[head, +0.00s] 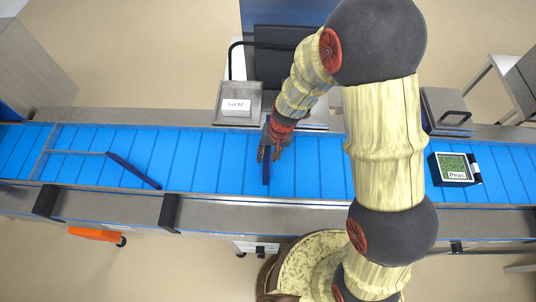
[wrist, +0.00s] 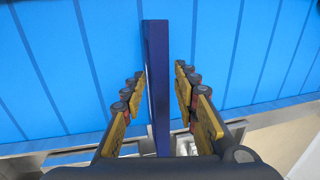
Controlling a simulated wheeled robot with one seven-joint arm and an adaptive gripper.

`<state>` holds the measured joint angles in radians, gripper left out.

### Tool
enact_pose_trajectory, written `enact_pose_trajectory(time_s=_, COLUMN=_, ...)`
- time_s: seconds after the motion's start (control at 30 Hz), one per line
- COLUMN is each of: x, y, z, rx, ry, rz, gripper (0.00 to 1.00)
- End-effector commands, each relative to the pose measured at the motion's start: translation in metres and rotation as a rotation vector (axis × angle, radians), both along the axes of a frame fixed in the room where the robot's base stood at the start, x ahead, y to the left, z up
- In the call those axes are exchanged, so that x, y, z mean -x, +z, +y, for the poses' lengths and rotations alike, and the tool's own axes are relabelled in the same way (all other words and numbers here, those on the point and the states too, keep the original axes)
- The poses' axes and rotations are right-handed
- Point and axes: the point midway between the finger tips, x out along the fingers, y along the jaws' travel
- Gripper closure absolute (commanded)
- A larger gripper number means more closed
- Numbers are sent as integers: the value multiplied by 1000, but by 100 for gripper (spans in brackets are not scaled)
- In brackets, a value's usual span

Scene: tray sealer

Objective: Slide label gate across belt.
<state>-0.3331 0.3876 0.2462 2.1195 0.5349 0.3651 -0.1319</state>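A dark blue upright bar, which looks like the label gate (head: 266,174), stands across the blue belt (head: 215,160) near the middle of the head view. In the wrist view the bar (wrist: 157,60) runs lengthwise between my fingers. In the wrist view my gripper (wrist: 161,72) is open, with a finger on each side of the bar. A gap shows on the right side; the left finger is very close, and I cannot tell if it touches. The bar's near end is hidden behind the gripper body.
A second dark blue bar (head: 133,170) lies slantwise over the belt at left. A black tray labelled Peas (head: 454,168) sits on the belt at right. A Lot 62 card (head: 236,107) stands behind the belt. Metal rails (head: 300,217) edge the belt.

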Motion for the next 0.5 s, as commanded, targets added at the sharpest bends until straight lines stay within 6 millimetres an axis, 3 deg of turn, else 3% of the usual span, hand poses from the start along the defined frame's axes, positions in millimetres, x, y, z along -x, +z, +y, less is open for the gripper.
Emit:
enact_pose_trajectory(time_s=0.17, x=-1, y=13, z=-2, rx=-2, ry=-1, rz=-3, gripper=70)
enact_pose_trajectory(time_s=0.5, x=-1, y=79, z=-15, rx=-2, ry=-1, rz=-5, gripper=70)
